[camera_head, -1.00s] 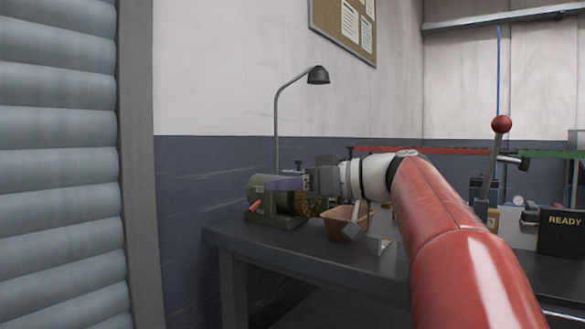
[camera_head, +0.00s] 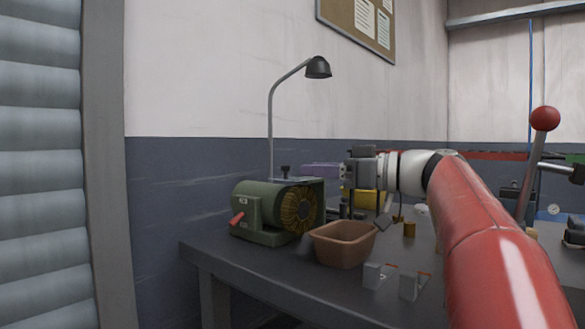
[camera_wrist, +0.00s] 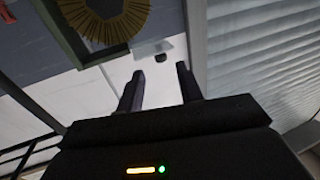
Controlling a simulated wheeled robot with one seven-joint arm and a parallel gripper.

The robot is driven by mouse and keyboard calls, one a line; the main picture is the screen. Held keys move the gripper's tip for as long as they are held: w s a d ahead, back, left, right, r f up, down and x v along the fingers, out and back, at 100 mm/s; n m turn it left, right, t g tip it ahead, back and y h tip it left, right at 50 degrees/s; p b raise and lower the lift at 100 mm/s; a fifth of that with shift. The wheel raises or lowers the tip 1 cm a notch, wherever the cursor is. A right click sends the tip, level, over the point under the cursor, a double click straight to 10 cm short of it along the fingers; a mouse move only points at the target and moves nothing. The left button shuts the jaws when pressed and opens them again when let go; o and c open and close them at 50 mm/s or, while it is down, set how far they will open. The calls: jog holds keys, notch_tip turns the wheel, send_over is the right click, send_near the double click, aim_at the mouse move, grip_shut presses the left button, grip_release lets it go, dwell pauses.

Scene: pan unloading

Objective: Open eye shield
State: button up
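The green bench grinder (camera_head: 255,205) stands on the workbench, with a wire wheel (camera_head: 300,210) on its right side and a small dark knob (camera_head: 285,171) above it. In the wrist view the wheel (camera_wrist: 105,18) shows at the top left. A pale, thin plate (camera_wrist: 150,47) with a dark knob (camera_wrist: 161,57) sits beside it; it looks like the eye shield, but its exact position is unclear. My gripper (camera_head: 322,170) is above and to the right of the grinder in the head view. Its two fingers (camera_wrist: 160,82) are apart, with nothing between them, short of the plate.
A brown bin (camera_head: 343,245) stands right of the grinder, with small metal brackets (camera_head: 392,278) in front. A lamp (camera_head: 270,115) rises behind the grinder. A red-knobbed lever (camera_head: 545,118) stands at right. A ribbed shutter (camera_head: 40,170) is at left.

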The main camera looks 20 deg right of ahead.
aim_at(286, 169)
jog(key=p+x, duration=0.1)
jog(key=x, duration=0.6)
grip_shut()
